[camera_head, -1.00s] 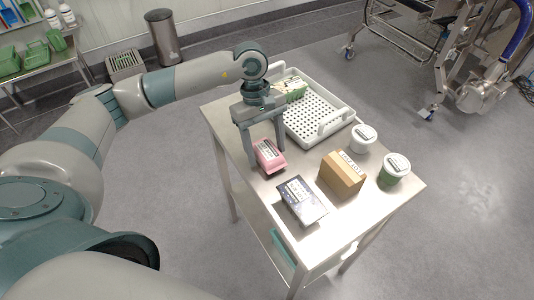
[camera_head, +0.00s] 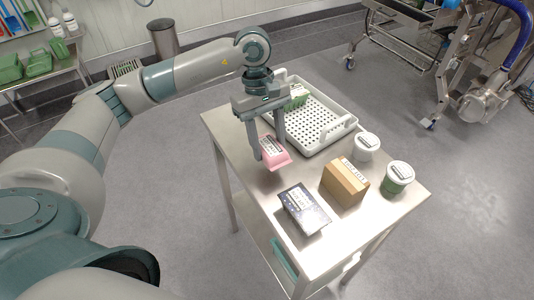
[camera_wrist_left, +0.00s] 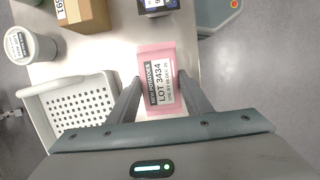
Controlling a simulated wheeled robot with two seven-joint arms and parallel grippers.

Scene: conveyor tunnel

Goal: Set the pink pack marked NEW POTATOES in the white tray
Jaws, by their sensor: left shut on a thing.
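The pink pack (camera_head: 277,156) has a white label; in the left wrist view the pink pack (camera_wrist_left: 156,62) reads NEW POTATOES and LOT 3434. My left gripper (camera_head: 271,155) is shut on it, one finger on each side, and the pack looks raised a little above the table. The white tray (camera_head: 325,139) has a perforated floor and stands just behind and to the right of the gripper; its corner also shows in the left wrist view (camera_wrist_left: 45,90). A green-and-white pack (camera_head: 298,95) is in its far left part. My right gripper is not in view.
On the steel table (camera_head: 245,170) stand a dark box (camera_head: 304,208), a brown box (camera_head: 345,180), a white tub (camera_head: 366,146) and a green tub with a white lid (camera_head: 398,178). The table's left front part is bare.

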